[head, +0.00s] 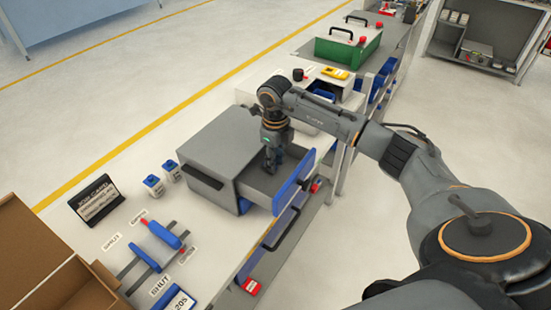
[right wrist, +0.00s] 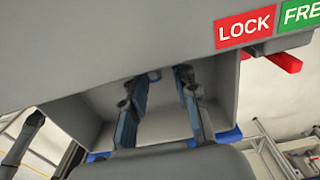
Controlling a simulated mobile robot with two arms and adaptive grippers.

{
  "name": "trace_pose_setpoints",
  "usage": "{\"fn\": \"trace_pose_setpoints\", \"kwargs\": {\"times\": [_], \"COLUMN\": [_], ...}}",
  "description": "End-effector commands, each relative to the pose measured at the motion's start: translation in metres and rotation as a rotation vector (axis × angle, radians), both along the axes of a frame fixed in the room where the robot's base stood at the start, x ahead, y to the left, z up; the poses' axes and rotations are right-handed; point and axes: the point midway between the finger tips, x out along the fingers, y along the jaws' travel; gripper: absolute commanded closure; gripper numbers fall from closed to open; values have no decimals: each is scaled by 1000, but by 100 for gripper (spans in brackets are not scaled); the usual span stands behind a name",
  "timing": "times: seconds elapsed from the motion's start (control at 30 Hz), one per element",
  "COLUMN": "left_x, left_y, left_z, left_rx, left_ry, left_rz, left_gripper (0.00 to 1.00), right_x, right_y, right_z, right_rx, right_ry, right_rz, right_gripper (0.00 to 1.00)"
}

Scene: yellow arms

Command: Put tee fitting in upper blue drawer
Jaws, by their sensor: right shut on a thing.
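The upper blue drawer (head: 295,184) is pulled out of the grey cabinet on the bench, its blue front toward the aisle. My right gripper (head: 271,163) points down into the open drawer. In the right wrist view the two fingers of my right gripper (right wrist: 167,76) reach down inside the grey drawer walls (right wrist: 222,103), with a visible gap between them. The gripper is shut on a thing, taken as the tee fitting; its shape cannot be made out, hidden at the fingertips. My left gripper is not in view.
The grey cabinet (head: 215,143) stands right behind the drawer. A red and green LOCK/FREE label (right wrist: 262,25) is close by in the right wrist view. A cardboard box (head: 35,265), blue-handled slides (head: 163,237) and a black sign (head: 97,199) occupy the left bench. A green case (head: 345,48) stands farther back.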

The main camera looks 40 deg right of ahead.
Motion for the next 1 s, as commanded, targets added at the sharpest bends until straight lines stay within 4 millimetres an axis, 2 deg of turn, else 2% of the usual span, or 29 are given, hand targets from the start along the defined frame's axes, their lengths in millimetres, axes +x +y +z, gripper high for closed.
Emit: {"fn": "trace_pose_setpoints", "kwargs": {"times": [0.1,0.13,0.2,0.23,0.6,0.67,0.77,1.0], "left_x": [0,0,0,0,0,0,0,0], "left_y": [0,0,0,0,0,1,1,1], "left_z": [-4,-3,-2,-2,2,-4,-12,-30], "left_rx": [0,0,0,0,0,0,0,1], "left_ry": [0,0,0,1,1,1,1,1], "left_rz": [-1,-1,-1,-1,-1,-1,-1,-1], "left_gripper": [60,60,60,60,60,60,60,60], "right_x": [0,0,0,0,0,1,1,1], "right_y": [0,0,0,0,0,0,-1,0], "right_z": [-4,-3,-2,-2,3,7,23,76], "right_rx": [0,0,0,0,0,0,-2,0], "right_ry": [0,0,0,0,0,-3,-6,-7], "right_rz": [0,0,0,0,0,0,0,1], "right_gripper": [87,65,50,48,48,48,48,48]}}
